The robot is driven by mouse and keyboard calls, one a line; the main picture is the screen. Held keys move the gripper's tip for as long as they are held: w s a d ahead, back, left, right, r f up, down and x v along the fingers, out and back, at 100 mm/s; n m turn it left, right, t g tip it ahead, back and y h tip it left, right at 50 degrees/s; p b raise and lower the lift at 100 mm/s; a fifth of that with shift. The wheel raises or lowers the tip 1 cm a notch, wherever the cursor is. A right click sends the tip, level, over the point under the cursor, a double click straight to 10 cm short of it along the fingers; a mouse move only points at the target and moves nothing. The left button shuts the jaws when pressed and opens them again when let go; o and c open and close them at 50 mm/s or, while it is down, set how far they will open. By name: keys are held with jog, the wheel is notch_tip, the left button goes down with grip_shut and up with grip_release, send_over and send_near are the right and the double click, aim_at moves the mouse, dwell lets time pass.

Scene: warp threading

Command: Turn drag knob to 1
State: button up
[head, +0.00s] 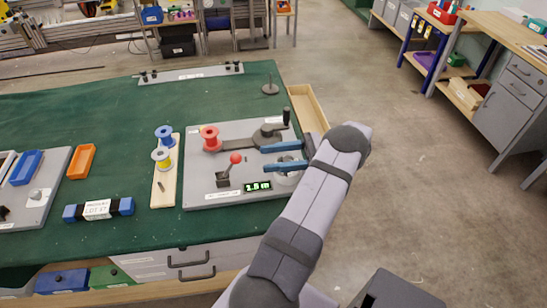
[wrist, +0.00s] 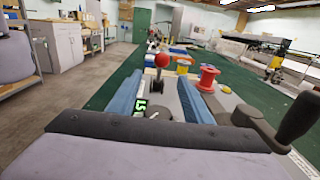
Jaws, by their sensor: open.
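The grey panel (head: 215,190) lies on the green table and carries the controls. A round grey dial (head: 289,179), which seems to be the drag knob, sits at its right front, partly hidden by my gripper. My gripper (head: 262,158) is open and empty, with its two blue fingers reaching left over the panel's right side. In the wrist view, my gripper (wrist: 160,86) has a finger on each side of a dark round part (wrist: 158,112), partly hidden by the gripper body. I cannot read the dial's setting or tell whether the fingers touch it.
A red-ball lever (head: 235,158) stands left of the fingertips, near a lit green display (head: 257,186). A crank handle (head: 286,116) rises behind the fingers. A red spool (head: 210,138) is on the panel; blue and yellow spools (head: 162,158) stand on a wooden strip farther left.

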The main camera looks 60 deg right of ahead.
notch_tip(320, 180, up, 9)
jog(key=p, duration=0.8)
jog(key=shift+f, duration=0.2)
jog(key=s+d+f+m+t+h+b, duration=0.1)
jog(key=s+f+h+b, duration=0.1)
jog(key=f, duration=0.1)
jog(key=s+d+f+m+t+h+b, duration=0.1)
jog(key=s+f+m+h+b, duration=0.1)
jog(key=f, duration=0.2)
jog(key=s+d+f+m+t+h+b, duration=0.1)
jog(key=f+b, duration=0.2)
jog(key=shift+s+d+f+t+h, duration=0.2)
jog(key=shift+s+d+t+h, duration=0.1)
jog(key=shift+s+d+h, duration=0.1)
jog(key=shift+s+d+m, duration=0.15)
jog(key=shift+m, duration=0.15)
jog(key=shift+p+x, duration=0.55)
jog(key=shift+x, duration=0.3)
jog(key=shift+p+x, duration=1.05)
jog(key=shift+x, duration=1.8)
